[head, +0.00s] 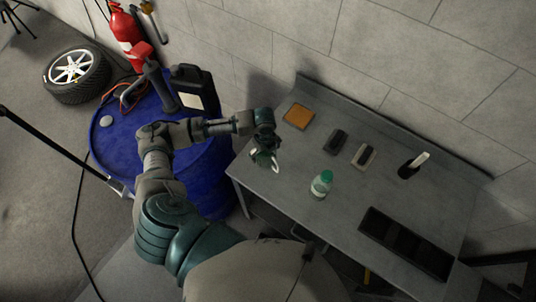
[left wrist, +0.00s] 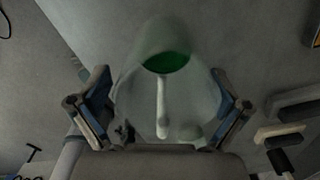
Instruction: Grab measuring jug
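My left gripper (head: 264,150) is at the left end of the grey bench, around a small measuring jug (head: 275,167). In the left wrist view the jug (left wrist: 140,100) is pale and see-through, with green inside and a white handle facing the camera. It stands between the two widely spread fingers of my left gripper (left wrist: 162,100), close to both of them. Whether the fingers press on it is unclear. The gripper hides much of the jug in the head view, and I cannot tell whether it rests on the bench.
The bench (head: 300,240) holds a green-capped bottle (head: 321,184) right of the gripper, an orange square (head: 298,116), two dark blocks, a black holder (head: 409,168) and a black tray (head: 405,243). A blue drum (head: 120,160) stands left, a wall behind.

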